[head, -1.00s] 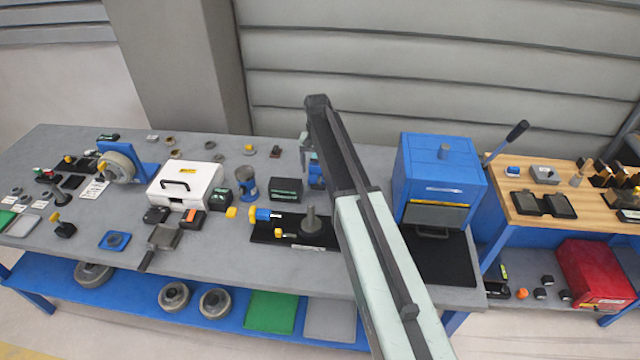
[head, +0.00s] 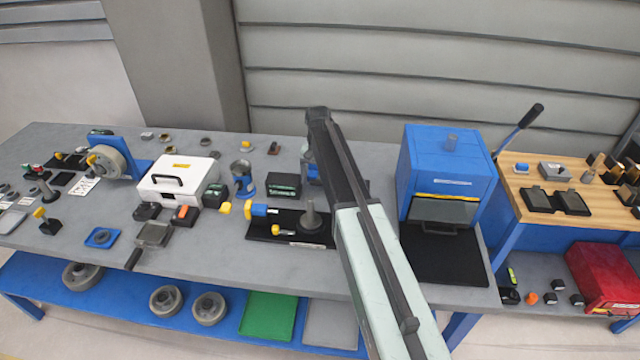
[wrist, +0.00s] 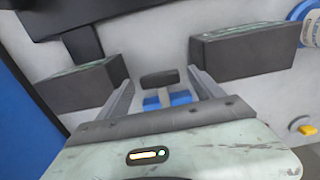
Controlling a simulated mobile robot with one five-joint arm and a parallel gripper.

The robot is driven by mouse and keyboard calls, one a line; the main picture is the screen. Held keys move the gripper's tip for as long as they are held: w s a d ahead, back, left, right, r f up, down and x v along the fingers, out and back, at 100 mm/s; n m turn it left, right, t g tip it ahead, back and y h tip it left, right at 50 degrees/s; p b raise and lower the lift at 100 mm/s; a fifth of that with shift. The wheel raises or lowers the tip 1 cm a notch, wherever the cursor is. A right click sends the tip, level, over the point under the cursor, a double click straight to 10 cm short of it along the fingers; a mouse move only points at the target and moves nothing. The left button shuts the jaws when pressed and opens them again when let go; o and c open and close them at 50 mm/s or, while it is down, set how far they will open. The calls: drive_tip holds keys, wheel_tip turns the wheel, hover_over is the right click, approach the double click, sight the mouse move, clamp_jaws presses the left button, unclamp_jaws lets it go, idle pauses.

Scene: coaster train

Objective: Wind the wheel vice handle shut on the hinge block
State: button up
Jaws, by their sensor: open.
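A small blue fitting (head: 313,173) on the bench is mostly hidden behind my arm in the head view. In the wrist view a blue part (wrist: 180,98) with a dark block (wrist: 159,78) above it shows between my fingers. It may be the vice; I cannot tell its handle or the hinge block apart. My gripper (wrist: 160,84) is open, its two fingers either side of these parts, with no visible contact. A blue bracket with a grey wheel and a yellow knob (head: 110,163) stands at the far left of the bench.
Dark boxes flank my fingers, one at right (wrist: 240,50) and one at left (wrist: 82,88). A blue cabinet (head: 445,170) stands right of my arm. A black plate with blue and yellow parts (head: 290,228) and a white case (head: 178,180) lie to the left.

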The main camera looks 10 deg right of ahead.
drive_tip(key=shift+r, duration=0.1)
drive_tip(key=c, duration=1.4)
drive_tip(key=shift+s+d+t+y+b, duration=0.2)
drive_tip(key=shift+d+t+y+b, duration=0.1)
drive_tip(key=shift+y, duration=1.1)
drive_tip(key=o, duration=1.4)
